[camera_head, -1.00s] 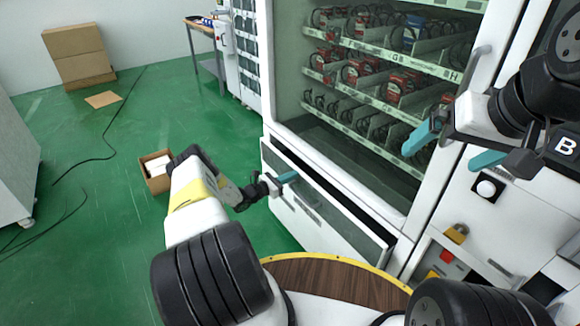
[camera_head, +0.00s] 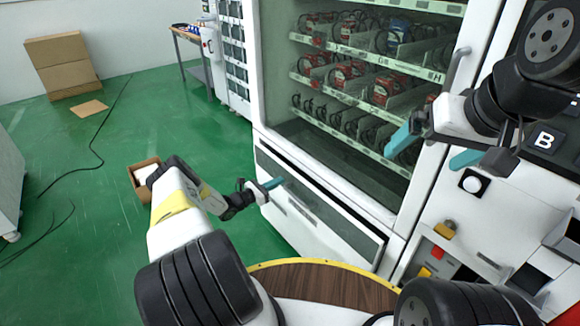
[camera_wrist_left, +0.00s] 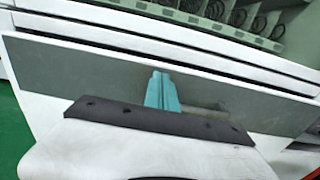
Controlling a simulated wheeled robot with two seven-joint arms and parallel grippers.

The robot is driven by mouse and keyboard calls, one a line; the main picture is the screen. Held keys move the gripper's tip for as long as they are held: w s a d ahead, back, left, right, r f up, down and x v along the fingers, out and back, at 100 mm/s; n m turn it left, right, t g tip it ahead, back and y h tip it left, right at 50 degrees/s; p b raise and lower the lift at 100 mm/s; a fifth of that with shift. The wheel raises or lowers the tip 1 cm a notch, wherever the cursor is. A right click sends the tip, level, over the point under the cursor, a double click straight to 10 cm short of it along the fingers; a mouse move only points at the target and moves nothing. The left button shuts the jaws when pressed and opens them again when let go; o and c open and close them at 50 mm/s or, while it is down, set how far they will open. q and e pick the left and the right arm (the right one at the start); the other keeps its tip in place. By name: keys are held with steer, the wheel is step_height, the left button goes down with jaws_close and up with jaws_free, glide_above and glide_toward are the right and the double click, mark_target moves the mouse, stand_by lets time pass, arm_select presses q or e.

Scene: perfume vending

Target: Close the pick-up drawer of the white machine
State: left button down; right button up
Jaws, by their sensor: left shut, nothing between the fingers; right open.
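The white machine (camera_head: 330,178) stands at the centre in the head view, with glass over its shelves. Its pick-up drawer (camera_head: 300,218) is low on the front; a narrow dark gap shows along its top edge, so it stands slightly out. My left gripper (camera_head: 273,183) is shut and empty, its teal fingertips at the upper left part of the drawer's front. In the left wrist view the shut fingers (camera_wrist_left: 161,92) lie in front of the drawer's dark panel (camera_wrist_left: 90,75); I cannot tell whether they touch it. My right gripper (camera_head: 433,148) is open and empty in front of the machine's right side.
A round wooden top (camera_head: 325,287) with a yellow rim is at the bottom, close to the drawer. A control panel with a padlock (camera_head: 445,229) and buttons is at the right. An open cardboard box (camera_head: 145,178) stands on the green floor at left, where there is free room.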

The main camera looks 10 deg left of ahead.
mark_target(296, 196)
arm_select(q)
steer(key=v, duration=0.8)
steer(key=shift+a, duration=0.2)
steer(key=c, duration=2)
jaws_free()
steer(key=shift+s+a, duration=0.2)
steer(key=shift+s, duration=0.2)
steer(key=o, duration=0.4)
steer(key=shift+d, duration=0.1)
steer(key=shift+o, duration=0.8)
steer(key=d+f+n+g+y, duration=0.1)
steer(key=d+f+n, duration=0.2)
steer(key=d+n, duration=0.4)
steer(key=n, duration=0.8)
steer(key=shift+s+d, duration=0.2)
steer(key=shift+d, duration=0.1)
steer(key=w+d+n, duration=0.1)
steer(key=d, duration=0.1)
steer(key=w+d+f+n, duration=0.1)
steer(key=w+d, duration=0.1)
steer(key=w+d+f+n, duration=0.1)
steer(key=w+d, duration=0.1)
steer(key=shift+w+d+f+g+y, duration=0.1)
steer(key=shift+w+f+g+y, duration=0.1)
steer(key=shift+g+y, duration=0.15)
jaws_close()
